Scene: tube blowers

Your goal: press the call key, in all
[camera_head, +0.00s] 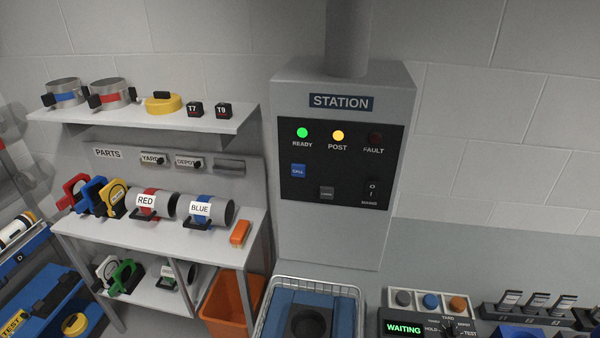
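The FAULT lamp (376,138) is dark. A grey key (327,193) sits lower right of the call key, its label too small to read surely. A dark switch (372,188) is at the panel's right. Neither of my grippers shows in the head view.
A parts shelf (215,245) with RED and BLUE cylinders stands at left. An orange bin (228,308) is below it. A wire basket (262,318) with a blue insert and a control box (390,318) reading WAITING are in front. The space before the panel looks clear.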

